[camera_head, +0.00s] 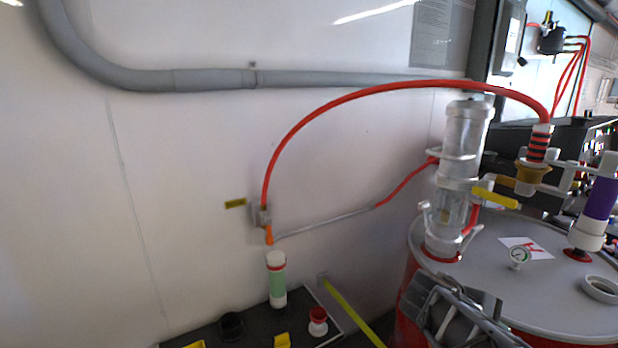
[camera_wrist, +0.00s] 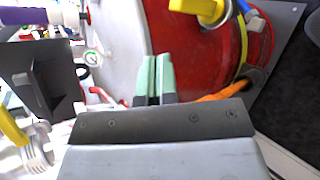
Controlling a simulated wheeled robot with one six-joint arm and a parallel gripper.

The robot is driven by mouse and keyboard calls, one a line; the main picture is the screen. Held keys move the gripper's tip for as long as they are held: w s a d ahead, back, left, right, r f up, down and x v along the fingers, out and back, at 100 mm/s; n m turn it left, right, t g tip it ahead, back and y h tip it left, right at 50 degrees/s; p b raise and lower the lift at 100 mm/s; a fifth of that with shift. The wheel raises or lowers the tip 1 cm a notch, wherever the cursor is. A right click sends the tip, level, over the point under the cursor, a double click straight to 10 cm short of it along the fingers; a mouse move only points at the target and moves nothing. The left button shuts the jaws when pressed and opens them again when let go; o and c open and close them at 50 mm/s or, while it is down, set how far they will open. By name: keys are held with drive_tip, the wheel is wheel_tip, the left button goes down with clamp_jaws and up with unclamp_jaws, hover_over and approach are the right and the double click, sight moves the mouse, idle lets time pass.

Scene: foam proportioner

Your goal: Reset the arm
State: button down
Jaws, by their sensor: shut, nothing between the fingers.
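My gripper (camera_wrist: 154,78) shows in the wrist view, with its two green fingertips together and nothing between them. The fingers point toward the red drum (camera_wrist: 190,50), whose grey lid (camera_wrist: 118,40) is to the left of them. The distance from the fingertips to the drum is hard to tell. I cannot clearly make out the fingers in the head view.
In the head view, the drum lid (camera_head: 560,300) carries a clear cylinder (camera_head: 465,130), a gauge (camera_head: 519,257) and a purple-and-white cylinder (camera_head: 597,205). A red hose (camera_head: 350,97) arches over to the wall. A green-and-white bottle (camera_head: 277,280) stands left of the drum.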

drive_tip(key=s+a+r+m+t+y+p, duration=0.1)
drive_tip(key=a+m+y+p, duration=0.2)
drive_tip(key=a+y, duration=0.2)
drive_tip(key=s+a+r+m+t+y+p, duration=0.1)
drive_tip(key=a+m+y+p, duration=0.3)
drive_tip(key=a, duration=0.8)
drive_tip(key=y, duration=0.2)
drive_tip(key=shift+s+a+t+y+p, duration=0.15)
drive_tip(key=shift+a+t+y+p, duration=0.15)
drive_tip(key=shift+t, duration=0.1)
drive_tip(key=shift+r, duration=0.1)
